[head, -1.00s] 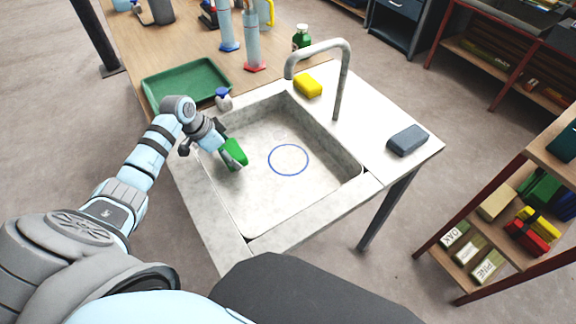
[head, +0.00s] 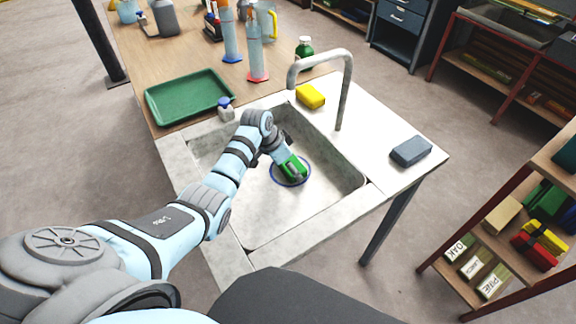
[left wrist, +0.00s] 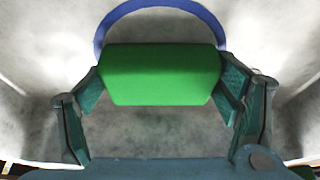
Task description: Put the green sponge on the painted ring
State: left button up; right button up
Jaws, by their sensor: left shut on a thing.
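The green sponge (head: 294,166) is held in my left gripper (head: 291,170) inside the sink, over the painted ring (head: 276,180). In the left wrist view the sponge (left wrist: 160,74) sits between the two fingers of the gripper (left wrist: 160,90). The blue ring (left wrist: 165,5) shows beyond the sponge there, and its near part is hidden. I cannot tell whether the sponge touches the sink floor. My right gripper is not in view.
The sink (head: 258,222) has raised walls around the ring. A curved faucet (head: 345,90) stands behind it. A yellow sponge (head: 311,96) and a grey-blue block (head: 410,151) lie on the rim. A green tray (head: 190,97) and a small bottle (head: 226,110) are at the left.

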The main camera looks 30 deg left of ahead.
pick_arm(q)
jog(key=o, duration=1.4)
jog(key=p+v, duration=0.3)
jog(key=v, duration=0.9)
jog(key=shift+p, duration=0.4)
